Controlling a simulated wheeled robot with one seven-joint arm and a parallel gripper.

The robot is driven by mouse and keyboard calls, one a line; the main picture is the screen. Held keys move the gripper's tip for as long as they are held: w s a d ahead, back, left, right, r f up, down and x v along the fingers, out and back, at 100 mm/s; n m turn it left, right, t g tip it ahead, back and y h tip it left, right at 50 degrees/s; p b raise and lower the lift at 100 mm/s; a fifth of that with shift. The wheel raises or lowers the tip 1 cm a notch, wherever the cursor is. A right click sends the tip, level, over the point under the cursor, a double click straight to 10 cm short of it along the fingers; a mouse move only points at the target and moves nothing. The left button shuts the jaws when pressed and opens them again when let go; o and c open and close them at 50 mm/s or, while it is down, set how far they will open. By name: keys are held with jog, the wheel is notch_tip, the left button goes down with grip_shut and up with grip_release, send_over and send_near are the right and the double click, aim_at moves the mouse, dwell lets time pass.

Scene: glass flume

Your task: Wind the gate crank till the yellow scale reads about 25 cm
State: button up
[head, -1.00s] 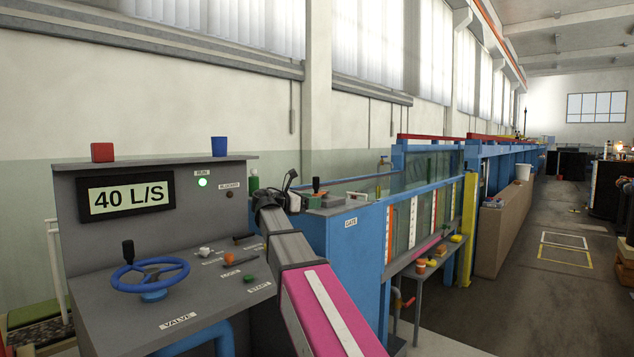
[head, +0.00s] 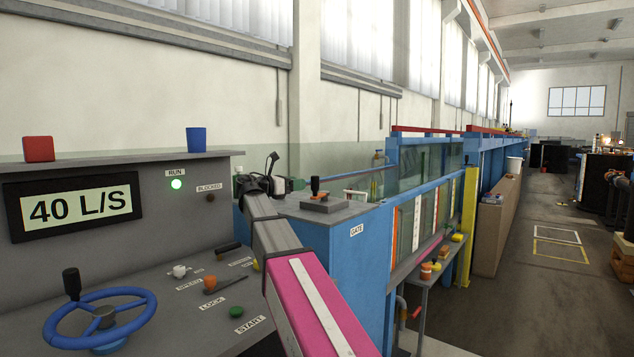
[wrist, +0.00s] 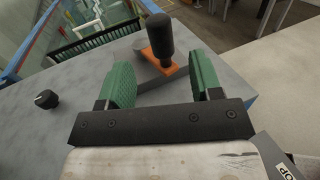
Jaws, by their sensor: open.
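The gate crank (head: 314,187) has a black upright knob on an orange arm, on top of the blue cabinet labelled GATE. In the wrist view the crank's black knob (wrist: 160,38) stands just ahead of and between the green fingertips, with a gap on either side. My gripper (wrist: 163,70) is open and empty. In the head view my gripper (head: 272,186) is left of the crank, partly hidden by its own wrist. A yellow upright (head: 467,228) stands farther along the flume. No scale marks or reading can be made out.
The control desk at left has a blue valve wheel (head: 100,318), a 40 L/S display (head: 80,204) and a lit green RUN lamp (head: 176,184). A small black knob (wrist: 46,99) is left of my gripper. Glass flume panels run back on the right, beside an open aisle.

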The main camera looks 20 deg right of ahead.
aim_at(318, 181)
jog(key=x, duration=0.9)
jog(key=shift+w+d, duration=0.1)
jog(key=shift+d, duration=0.3)
grip_shut()
jog(key=shift+w+a, duration=0.15)
jog(key=shift+a, duration=0.05)
grip_release()
jog(key=v, duration=1.1)
jog(key=shift+d, duration=0.1)
